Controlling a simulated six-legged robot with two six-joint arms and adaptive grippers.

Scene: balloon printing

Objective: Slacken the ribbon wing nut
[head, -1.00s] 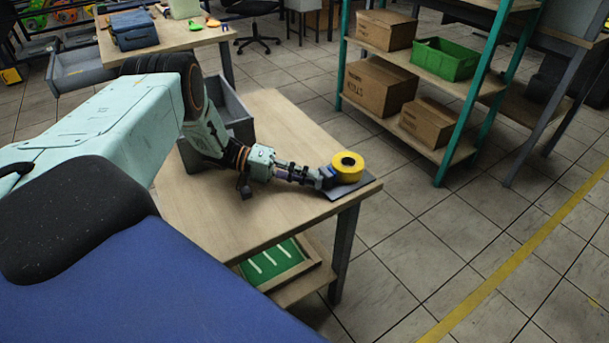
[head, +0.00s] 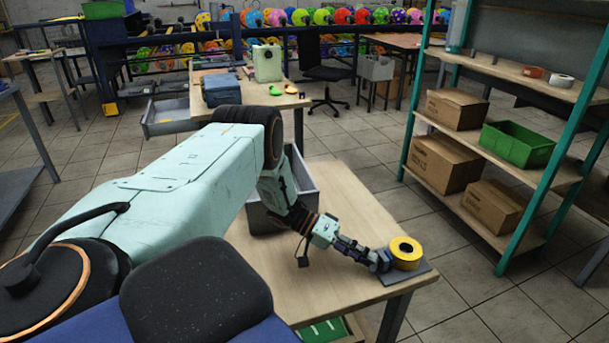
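A yellow ribbon roll (head: 406,251) with a dark centre lies on a dark plate (head: 421,277) at the near right corner of the wooden table. My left gripper (head: 377,261) reaches to the left side of the roll, low over the plate. A small blue part (head: 384,260) is at its fingertips, close against the roll. I cannot tell whether it is the wing nut or part of the gripper. The fingers are too small to show whether they are open or shut. My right gripper is out of view.
A grey bin (head: 262,217) stands on the table (head: 345,205) behind my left arm. A shelf rack with cardboard boxes (head: 441,163) and a green crate (head: 516,146) stands at the right. The tabletop left of the plate is mostly clear.

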